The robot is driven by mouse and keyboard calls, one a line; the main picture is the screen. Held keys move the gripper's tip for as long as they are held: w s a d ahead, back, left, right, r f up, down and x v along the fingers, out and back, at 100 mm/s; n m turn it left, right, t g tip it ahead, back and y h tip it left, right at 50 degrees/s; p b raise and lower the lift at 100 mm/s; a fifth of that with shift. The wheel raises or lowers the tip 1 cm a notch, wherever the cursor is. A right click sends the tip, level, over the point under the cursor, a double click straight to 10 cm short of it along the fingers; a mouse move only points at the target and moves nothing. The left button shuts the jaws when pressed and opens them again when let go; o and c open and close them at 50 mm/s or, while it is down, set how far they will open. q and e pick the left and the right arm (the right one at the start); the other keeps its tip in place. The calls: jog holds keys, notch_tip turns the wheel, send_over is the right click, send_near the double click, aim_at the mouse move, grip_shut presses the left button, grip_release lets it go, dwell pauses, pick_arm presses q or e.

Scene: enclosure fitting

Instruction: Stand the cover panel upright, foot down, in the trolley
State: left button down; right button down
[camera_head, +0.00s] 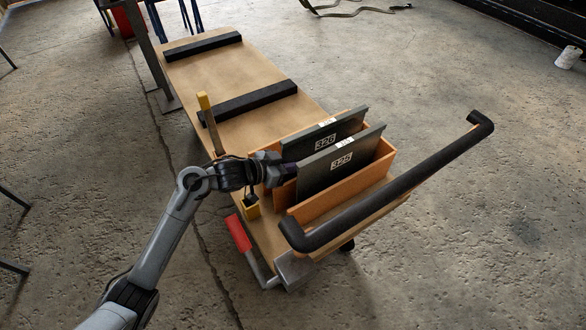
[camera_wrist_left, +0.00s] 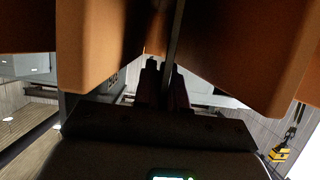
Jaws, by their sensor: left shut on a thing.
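A dark grey panel marked 325 (camera_head: 342,166) stands roughly upright in the front slot of an orange rack on the trolley (camera_head: 232,82). Its lower edge is hidden behind the rack's front wall, so I cannot see whether it rests on the bottom. My left gripper (camera_head: 288,171) is shut on the left edge of panel 325. In the left wrist view the panel (camera_wrist_left: 174,45) shows as a thin edge between the fingers (camera_wrist_left: 166,88), with orange walls on both sides. My right gripper is not in view.
A similar panel marked 326 (camera_head: 324,139) stands in the slot behind. A black handle bar (camera_head: 400,181) runs along the trolley's right end. A yellow-topped post (camera_head: 207,112) rises beside my left wrist. Black strips (camera_head: 248,101) cross the deck, with bare board between them.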

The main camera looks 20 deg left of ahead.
pick_arm(q)
jog(key=shift+f, duration=0.25)
jog(key=c, duration=1.5)
grip_release()
jog(key=shift+w+f, duration=0.1)
jog(key=shift+f, duration=0.1)
jog(key=shift+o, duration=0.2)
jog(key=shift+r, duration=0.1)
jog(key=p+v, duration=0.4)
jog(key=v, duration=0.8)
jog(key=shift+p, duration=0.4)
jog(key=shift+a, duration=0.1)
